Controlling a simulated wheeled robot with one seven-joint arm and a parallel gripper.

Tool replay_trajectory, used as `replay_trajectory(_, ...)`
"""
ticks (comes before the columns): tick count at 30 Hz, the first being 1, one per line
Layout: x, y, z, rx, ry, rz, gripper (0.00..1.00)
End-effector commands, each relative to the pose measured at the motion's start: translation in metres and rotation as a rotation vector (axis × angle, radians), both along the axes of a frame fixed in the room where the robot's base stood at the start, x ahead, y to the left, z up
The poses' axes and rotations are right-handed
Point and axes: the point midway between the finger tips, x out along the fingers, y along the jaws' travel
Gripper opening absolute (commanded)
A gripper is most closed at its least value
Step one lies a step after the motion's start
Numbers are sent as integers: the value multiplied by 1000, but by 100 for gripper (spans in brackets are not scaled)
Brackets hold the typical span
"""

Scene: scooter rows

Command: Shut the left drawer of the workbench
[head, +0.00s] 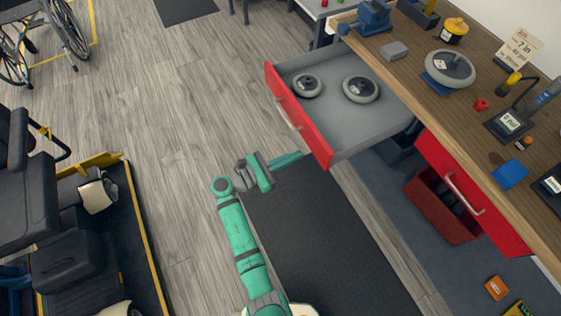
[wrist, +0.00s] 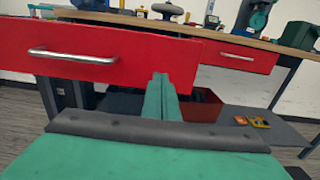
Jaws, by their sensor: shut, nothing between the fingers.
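The left drawer (head: 298,115) of the workbench (head: 440,65) is pulled well out, its red front facing the floor on the left. Two grey-rimmed wheels (head: 361,89) (head: 307,86) lie in its grey tray. In the wrist view its red front (wrist: 120,72) and silver handle (wrist: 72,55) fill the upper left. My gripper (head: 303,156) is shut and empty, near the front's lower right end in the head view. In the wrist view the teal fingers (wrist: 161,96) overlap the front's lower right part, right of the handle. I cannot tell whether they touch it.
The right drawer (head: 470,195) is closed. A red crate (head: 442,208) stands on the shelf below it. A dark mat (head: 325,235) lies before the bench. A scooter (head: 60,225) and a wheelchair (head: 45,35) stand at left. The wooden floor between is clear.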

Motion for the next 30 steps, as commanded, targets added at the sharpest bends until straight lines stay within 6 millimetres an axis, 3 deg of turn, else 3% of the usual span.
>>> replay_trajectory(3,10,-18,0,0,0,-2,0)
replay_trajectory(10,22,-39,0,0,-1,-1,0)
replay_trajectory(30,30,-44,0,1,-1,11,0)
